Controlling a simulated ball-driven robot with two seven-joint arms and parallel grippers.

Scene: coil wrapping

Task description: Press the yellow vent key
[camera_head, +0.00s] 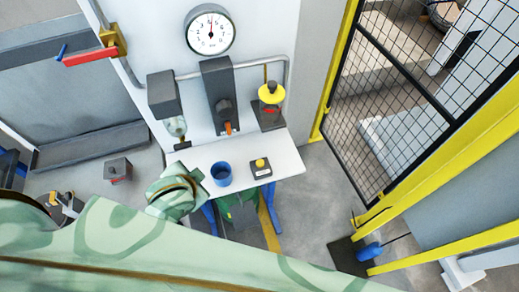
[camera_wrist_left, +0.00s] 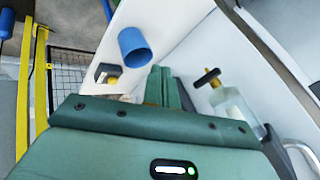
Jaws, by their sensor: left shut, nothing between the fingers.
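The yellow vent key (camera_head: 260,163) is a round yellow button on top of a small grey box (camera_head: 262,172), at the right of a white shelf table. In the left wrist view the key (camera_wrist_left: 112,80) shows left of the fingers, partly below the blue cup. My left gripper (camera_head: 197,176) is green and hangs at the table's left edge. The blue cup stands between it and the key, and they are apart. In the left wrist view its fingers (camera_wrist_left: 160,84) are together with nothing between them. My right gripper is not seen.
The blue cup (camera_head: 221,174) stands on the white table (camera_head: 215,148), just left of the key box. A yellow-topped red knob (camera_head: 271,92) is behind the key. A yellow-framed mesh fence (camera_head: 400,95) stands right.

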